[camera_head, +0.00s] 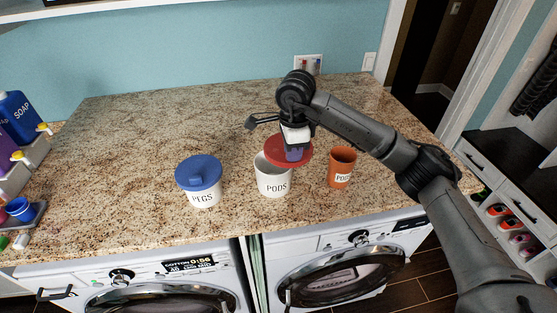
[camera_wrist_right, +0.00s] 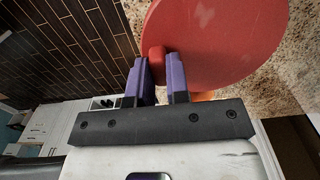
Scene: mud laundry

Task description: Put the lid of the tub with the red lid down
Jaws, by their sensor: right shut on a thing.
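The white tub marked PODS (camera_head: 272,181) stands on the granite counter, its mouth partly showing. The red lid (camera_head: 273,148) is above it, shifted to the right of its mouth. In the head view my right gripper (camera_head: 293,152) is over the lid. In the right wrist view its two purple fingers (camera_wrist_right: 160,75) are shut on the lid's red knob, and the lid's disc (camera_wrist_right: 220,40) spreads out beyond them. Whether the lid touches the tub's rim is hard to tell. My left gripper is not in view.
A white tub marked PEGS with a blue lid (camera_head: 199,174) stands to the left. An orange cup (camera_head: 342,167) stands close on the right. Soap bottles (camera_head: 18,118) are at the far left. The counter (camera_head: 130,140) is clear at the left and back. Two washing machines are below its front edge.

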